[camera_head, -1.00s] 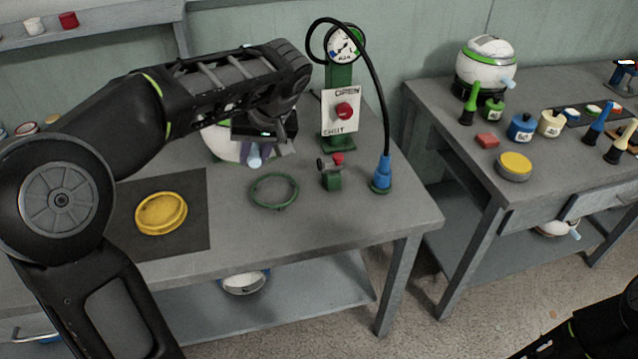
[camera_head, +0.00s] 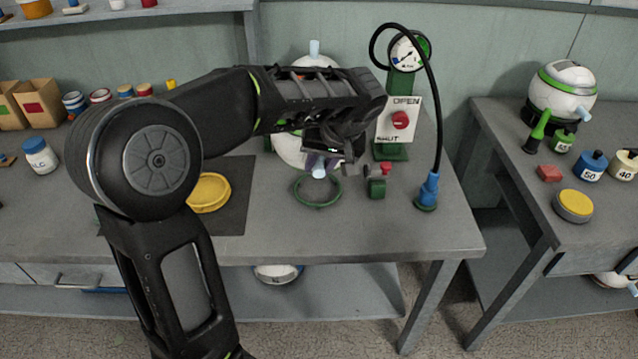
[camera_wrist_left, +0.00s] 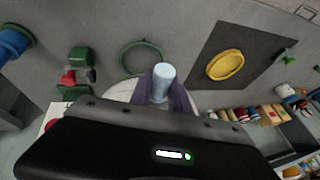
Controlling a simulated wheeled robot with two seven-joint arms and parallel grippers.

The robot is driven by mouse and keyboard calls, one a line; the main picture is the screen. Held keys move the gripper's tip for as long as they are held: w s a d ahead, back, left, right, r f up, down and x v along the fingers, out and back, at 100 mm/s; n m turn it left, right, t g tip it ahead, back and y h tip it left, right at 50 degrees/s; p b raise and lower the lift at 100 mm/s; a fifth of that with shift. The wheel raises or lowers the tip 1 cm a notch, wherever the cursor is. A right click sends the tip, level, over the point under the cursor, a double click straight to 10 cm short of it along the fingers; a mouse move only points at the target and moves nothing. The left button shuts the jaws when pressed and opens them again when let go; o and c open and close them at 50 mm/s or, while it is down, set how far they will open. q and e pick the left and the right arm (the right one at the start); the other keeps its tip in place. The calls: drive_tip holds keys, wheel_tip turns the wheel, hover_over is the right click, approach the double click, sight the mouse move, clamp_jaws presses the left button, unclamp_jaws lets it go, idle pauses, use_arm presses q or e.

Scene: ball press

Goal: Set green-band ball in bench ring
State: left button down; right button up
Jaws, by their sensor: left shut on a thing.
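My left gripper (camera_head: 321,164) is shut on the light-blue stub (camera_head: 319,173) of a white ball (camera_head: 289,152). My arm hides most of this ball; a bit of green shows at its left edge. White and another light-blue stub show above my arm; I cannot tell if they belong to the same ball. In the left wrist view the stub (camera_wrist_left: 163,76) stands between the purple fingertips. The green bench ring (camera_head: 318,204) lies empty on the bench just in front of the gripper; it also shows in the left wrist view (camera_wrist_left: 122,62). My right gripper is out of view.
Right of the ring stand a small green block with a red knob (camera_head: 377,188), a gauge post with a red button (camera_head: 400,120) and a hose on a blue foot (camera_head: 427,192). A yellow dish (camera_head: 208,193) lies left. Another green-banded ball (camera_head: 563,88) sits on the right bench.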

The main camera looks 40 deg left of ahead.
use_arm(q)
drive_tip(key=shift+f, duration=0.85)
wheel_tip(320, 180, down, 4)
drive_tip(key=shift+r, duration=0.15)
drive_tip(key=shift+f+b, duration=0.4)
drive_tip(key=shift+f, duration=0.05)
drive_tip(key=c, duration=1.2)
unclamp_jaws()
drive_tip(key=shift+c, duration=0.2)
drive_tip(key=shift+r, duration=0.1)
